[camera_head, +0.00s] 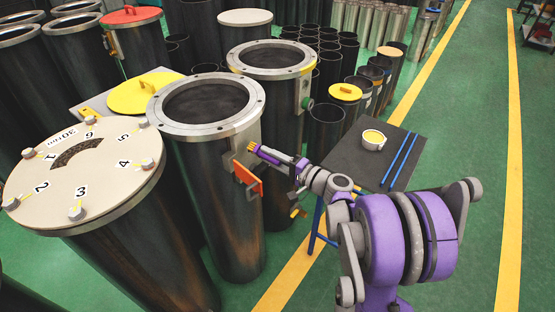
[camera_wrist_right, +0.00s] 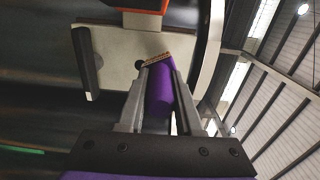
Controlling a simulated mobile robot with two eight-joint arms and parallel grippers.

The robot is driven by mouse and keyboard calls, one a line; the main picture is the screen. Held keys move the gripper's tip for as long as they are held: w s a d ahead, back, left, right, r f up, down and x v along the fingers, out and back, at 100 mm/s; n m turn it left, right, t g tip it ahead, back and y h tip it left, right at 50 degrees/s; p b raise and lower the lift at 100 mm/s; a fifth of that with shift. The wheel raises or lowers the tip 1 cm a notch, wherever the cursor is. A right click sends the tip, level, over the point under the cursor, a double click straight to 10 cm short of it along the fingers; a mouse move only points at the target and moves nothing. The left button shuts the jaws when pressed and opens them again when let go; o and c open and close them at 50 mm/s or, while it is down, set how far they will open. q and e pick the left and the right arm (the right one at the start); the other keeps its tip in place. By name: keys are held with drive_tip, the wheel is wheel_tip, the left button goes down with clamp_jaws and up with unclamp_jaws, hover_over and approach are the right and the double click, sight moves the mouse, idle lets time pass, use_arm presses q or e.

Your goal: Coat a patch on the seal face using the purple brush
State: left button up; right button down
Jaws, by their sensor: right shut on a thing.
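My right gripper (camera_head: 292,163) is shut on the purple brush (camera_head: 271,154), left of the small dark table. The brush's yellowish bristles point left, close to the orange block on the front cylinder's side. In the right wrist view the brush (camera_wrist_right: 160,100) lies between the two fingers, bristles toward a pale plate (camera_wrist_right: 125,70); I cannot tell whether they touch it. The front open cylinder has a grey bolted flange ring (camera_head: 253,112) on top; which surface is the seal face is not clear. A cup with yellow contents (camera_head: 373,140) stands on the table. My left gripper is not in view.
The orange block (camera_head: 247,178) juts out beside the brush. A second flanged cylinder (camera_head: 272,58) stands behind. Two blue rods (camera_head: 402,155) lie on the table (camera_head: 345,165).

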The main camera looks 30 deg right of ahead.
drive_tip(key=shift+x, duration=1.15)
idle(0.9)
drive_tip(key=shift+f, duration=1.1)
drive_tip(key=shift+f, duration=1.1)
drive_tip(key=shift+f, duration=1.1)
